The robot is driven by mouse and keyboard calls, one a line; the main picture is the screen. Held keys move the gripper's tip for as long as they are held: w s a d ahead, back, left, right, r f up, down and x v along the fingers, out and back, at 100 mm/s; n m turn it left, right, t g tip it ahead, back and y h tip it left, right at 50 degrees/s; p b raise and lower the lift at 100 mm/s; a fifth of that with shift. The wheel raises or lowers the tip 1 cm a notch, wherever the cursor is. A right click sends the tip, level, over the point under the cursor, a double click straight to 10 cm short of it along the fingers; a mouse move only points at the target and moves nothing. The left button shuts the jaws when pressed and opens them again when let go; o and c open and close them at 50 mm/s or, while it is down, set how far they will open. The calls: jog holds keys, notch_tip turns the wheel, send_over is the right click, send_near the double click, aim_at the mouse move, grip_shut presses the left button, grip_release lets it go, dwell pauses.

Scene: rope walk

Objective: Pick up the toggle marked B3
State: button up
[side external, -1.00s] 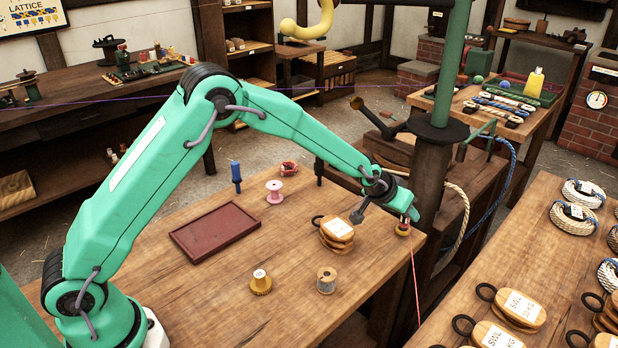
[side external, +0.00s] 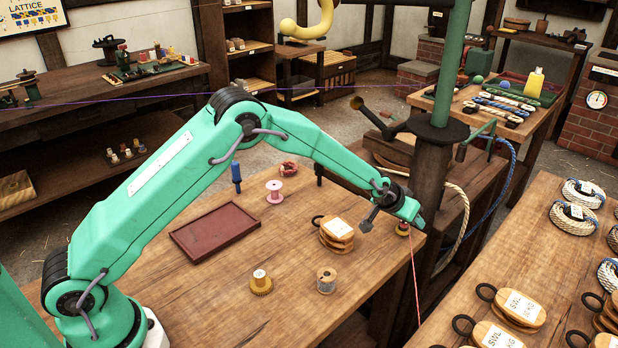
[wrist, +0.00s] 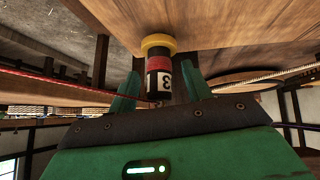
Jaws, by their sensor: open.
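The toggle (wrist: 158,68) has a yellow flange, a red band and a white label. In the wrist view, a "3" shows on the label; the rest of the marking is hidden. In the side view, a small red and yellow toggle (side external: 402,229) stands near the right corner of the wooden table (side external: 300,310). My gripper (wrist: 158,88) is open, with one green finger to each side of the toggle in the wrist view. Contact is not visible. In the side view my gripper (side external: 418,222) is beside the toggle at the table's corner, partly overlapping it.
A wooden block (side external: 337,233) lies left of my gripper. A gold toggle (side external: 260,282), a grey spool (side external: 326,280), a pink spool (side external: 274,192) and a red tray (side external: 215,232) stand farther left. A dark post (side external: 430,185) rises close behind my gripper. A pink cord (side external: 415,280) hangs nearby.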

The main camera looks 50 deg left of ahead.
jog(key=shift+c, duration=0.4)
grip_shut()
jog(key=shift+r, duration=5)
